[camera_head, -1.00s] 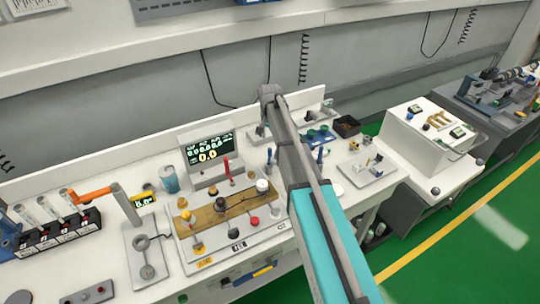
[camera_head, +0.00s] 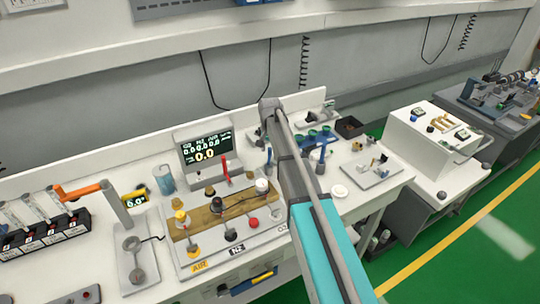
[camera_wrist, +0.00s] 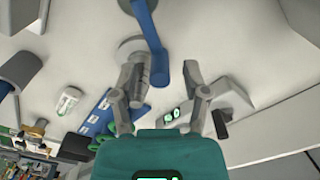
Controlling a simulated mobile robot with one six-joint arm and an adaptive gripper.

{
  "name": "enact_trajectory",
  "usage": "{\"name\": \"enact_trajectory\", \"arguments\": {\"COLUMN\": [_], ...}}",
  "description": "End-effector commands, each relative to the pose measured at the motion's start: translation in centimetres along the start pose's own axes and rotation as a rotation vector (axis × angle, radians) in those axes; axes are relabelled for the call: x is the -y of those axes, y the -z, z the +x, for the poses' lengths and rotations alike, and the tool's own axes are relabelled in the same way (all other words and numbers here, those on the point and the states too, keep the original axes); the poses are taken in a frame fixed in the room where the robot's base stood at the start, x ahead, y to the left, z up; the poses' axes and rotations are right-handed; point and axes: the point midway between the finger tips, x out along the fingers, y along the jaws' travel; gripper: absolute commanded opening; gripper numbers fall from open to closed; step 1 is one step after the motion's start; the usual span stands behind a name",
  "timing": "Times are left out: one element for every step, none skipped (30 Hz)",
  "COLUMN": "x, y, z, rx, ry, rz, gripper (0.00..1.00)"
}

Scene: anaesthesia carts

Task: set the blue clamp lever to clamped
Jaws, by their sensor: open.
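The blue clamp lever (camera_wrist: 151,40) shows in the wrist view as a blue arm on a round grey base. It reaches down from the top edge to between my fingers. It appears to be the blue upright piece (camera_head: 268,156) just left of my arm in the head view. My gripper (camera_wrist: 165,76) is open, one finger on each side of the lever's lower end. The left finger is very close to the lever; I cannot tell whether they touch. In the head view my arm hides most of the gripper.
A blue tray with green pieces (camera_wrist: 97,118) lies near my left finger. Another blue-handled post (camera_head: 322,150) stands right of my arm. A display box (camera_head: 206,146) and a wooden board with knobs (camera_head: 211,213) are to the left. The backsplash (camera_wrist: 275,130) is at the right in the wrist view.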

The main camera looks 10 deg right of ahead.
Motion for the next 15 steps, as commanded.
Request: {"name": "enact_trajectory", "arguments": {"x": [0.00,0.00,0.00,0.00,0.00,0.00,0.00,0.01,0.00,0.00,0.00,0.00,0.00,0.00,0.00], "y": [0.00,0.00,0.00,0.00,0.00,0.00,0.00,0.00,0.00,0.00,0.00,0.00,0.00,0.00,0.00], "z": [0.54,0.66,0.79,0.87,0.94,1.01,1.04,1.07,1.09,1.10,1.10,1.09,1.08,1.07,1.06], "rx": [0.000,0.000,0.000,0.000,0.000,0.000,0.000,0.000,0.000,0.000,0.000,0.000,0.000,0.000,0.000], "ry": [0.000,0.000,0.000,0.000,0.000,0.000,0.000,0.000,0.000,0.000,0.000,0.000,0.000,0.000,0.000], "rz": [0.000,0.000,0.000,0.000,0.000,0.000,0.000,0.000,0.000,0.000,0.000,0.000,0.000,0.000,0.000], "gripper": [0.59,0.59,0.59,0.59,0.59,0.59,0.59,0.59,0.59,0.59,0.59,0.59,0.59,0.59,0.59]}}
